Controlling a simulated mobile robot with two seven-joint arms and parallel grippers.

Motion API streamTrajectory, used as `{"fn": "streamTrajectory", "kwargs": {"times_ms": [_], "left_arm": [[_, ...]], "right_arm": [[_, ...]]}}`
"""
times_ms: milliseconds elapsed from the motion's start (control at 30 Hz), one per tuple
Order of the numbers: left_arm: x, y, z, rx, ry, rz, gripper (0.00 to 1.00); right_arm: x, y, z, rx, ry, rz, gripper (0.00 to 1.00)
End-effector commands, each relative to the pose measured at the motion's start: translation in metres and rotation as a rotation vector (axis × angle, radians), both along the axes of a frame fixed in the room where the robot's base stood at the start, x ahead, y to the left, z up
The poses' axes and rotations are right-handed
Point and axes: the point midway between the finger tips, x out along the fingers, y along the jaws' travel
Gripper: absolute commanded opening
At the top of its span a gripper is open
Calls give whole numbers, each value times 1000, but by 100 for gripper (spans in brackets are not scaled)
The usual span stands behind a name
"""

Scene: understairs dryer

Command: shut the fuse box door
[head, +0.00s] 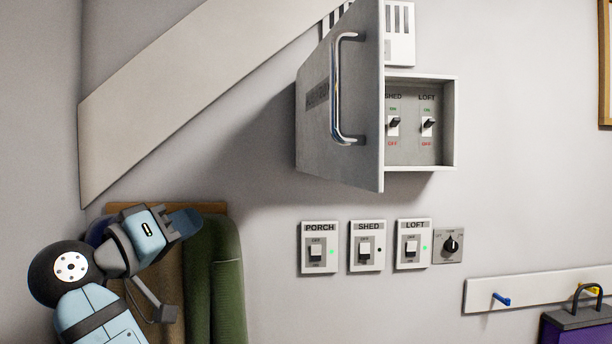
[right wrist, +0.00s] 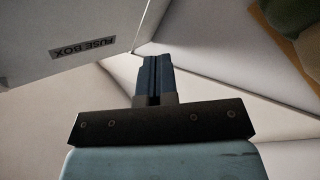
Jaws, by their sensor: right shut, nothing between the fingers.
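The fuse box (head: 448,122) is on the wall in the head view. Its grey door (head: 312,130) stands open, swung out from the wall, with a chrome bar handle (head: 337,90) on its face. The door hides the left part of the box. Two switches marked SHED and LOFT show inside. My right gripper (head: 187,222) is low and left of the door, apart from it, its fingers shut and empty. In the right wrist view the shut fingers (right wrist: 157,78) point toward the sloping panel, and the door (right wrist: 40,40) with its upside-down FUSE BOX label is at upper left. My left gripper is not in view.
PORCH (head: 319,247), SHED (head: 366,246) and LOFT (head: 413,244) switches and a dial (head: 448,246) are below the box. A sloping panel (head: 180,85) is at upper left. A hook rail (head: 530,290) is at lower right.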

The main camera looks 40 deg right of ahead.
Motion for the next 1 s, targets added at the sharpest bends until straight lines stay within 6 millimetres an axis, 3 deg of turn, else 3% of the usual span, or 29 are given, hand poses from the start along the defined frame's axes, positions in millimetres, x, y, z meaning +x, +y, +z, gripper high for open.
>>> {"fn": "streamTrajectory", "kwargs": {"times_ms": [33, 100, 200, 300, 433, 633, 767, 1000], "left_arm": [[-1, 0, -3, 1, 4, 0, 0], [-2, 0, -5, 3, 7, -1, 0], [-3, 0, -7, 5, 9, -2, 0], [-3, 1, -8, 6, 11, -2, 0], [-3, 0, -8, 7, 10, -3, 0], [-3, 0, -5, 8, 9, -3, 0], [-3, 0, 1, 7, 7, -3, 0], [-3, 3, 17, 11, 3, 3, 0]], "right_arm": [[-23, 9, 36, 17, -82, -63, 0], [-57, 20, 76, 49, -188, -158, 0], [-106, 37, 119, 108, -335, -277, 0], [-147, 51, 146, 165, -457, -363, 0], [-180, 64, 163, 219, -556, -429, 0], [-194, 62, 168, 242, -595, -454, 0], [-197, 43, 168, 242, -592, -454, 0], [-207, -8, 169, 241, -594, -454, 0]]}}
